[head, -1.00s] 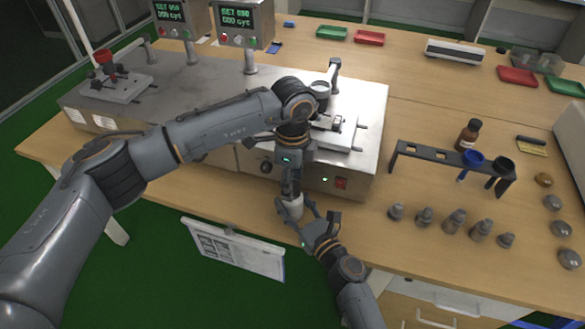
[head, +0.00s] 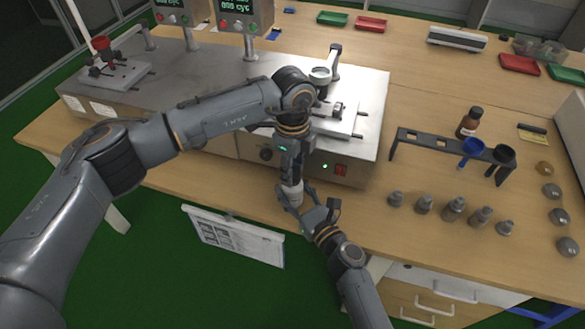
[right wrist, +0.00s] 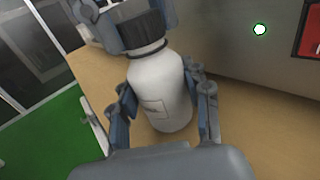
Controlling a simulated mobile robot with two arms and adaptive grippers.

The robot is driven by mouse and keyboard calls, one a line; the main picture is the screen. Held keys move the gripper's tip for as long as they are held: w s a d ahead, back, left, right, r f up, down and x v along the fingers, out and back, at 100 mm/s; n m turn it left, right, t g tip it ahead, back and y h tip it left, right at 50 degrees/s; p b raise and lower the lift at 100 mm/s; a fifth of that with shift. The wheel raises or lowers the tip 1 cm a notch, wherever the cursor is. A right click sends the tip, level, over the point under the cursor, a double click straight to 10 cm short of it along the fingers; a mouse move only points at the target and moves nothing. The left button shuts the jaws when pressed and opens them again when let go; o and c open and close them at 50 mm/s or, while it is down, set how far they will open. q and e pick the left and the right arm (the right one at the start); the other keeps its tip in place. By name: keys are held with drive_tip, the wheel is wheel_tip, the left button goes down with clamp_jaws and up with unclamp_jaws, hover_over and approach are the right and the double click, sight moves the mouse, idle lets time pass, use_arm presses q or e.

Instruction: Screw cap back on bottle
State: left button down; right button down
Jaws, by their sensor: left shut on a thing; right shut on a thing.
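The white bottle (right wrist: 158,90) stands upright in the right wrist view, with a dark ribbed cap (right wrist: 141,29) at its top. In the head view the bottle (head: 292,191) is small, near the front edge of the table, below the left gripper. My right gripper (head: 294,203) is shut on the bottle's body, one finger on each side. My left gripper (head: 291,178) comes from above and is shut on the cap. The cap is on or right at the bottle's neck; the wrist view does not show whether it is tight.
The steel test machine (head: 225,150) stands just behind the grippers. A black rack (head: 440,145) with a blue cup and a brown bottle (head: 469,123) is at the right. Several grey weights (head: 454,208) stand in front of it. The table's front edge is close below the grippers.

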use_arm(q)
drive_tip(key=m, duration=0.9)
drive_tip(key=shift+m, duration=0.3)
drive_tip(key=m, duration=0.5)
drive_tip(key=shift+m, duration=0.4)
drive_tip(key=m, duration=0.5)
drive_tip(key=shift+m, duration=0.3)
drive_tip(key=m, duration=0.3)
drive_tip(key=shift+f+m, duration=0.1)
drive_tip(key=shift+m, duration=0.3)
drive_tip(key=m, duration=0.5)
drive_tip(key=shift+m, duration=0.4)
drive_tip(key=m, duration=0.5)
drive_tip(key=shift+m, duration=0.3)
drive_tip(key=m, duration=0.5)
drive_tip(key=c, duration=0.9)
unclamp_jaws()
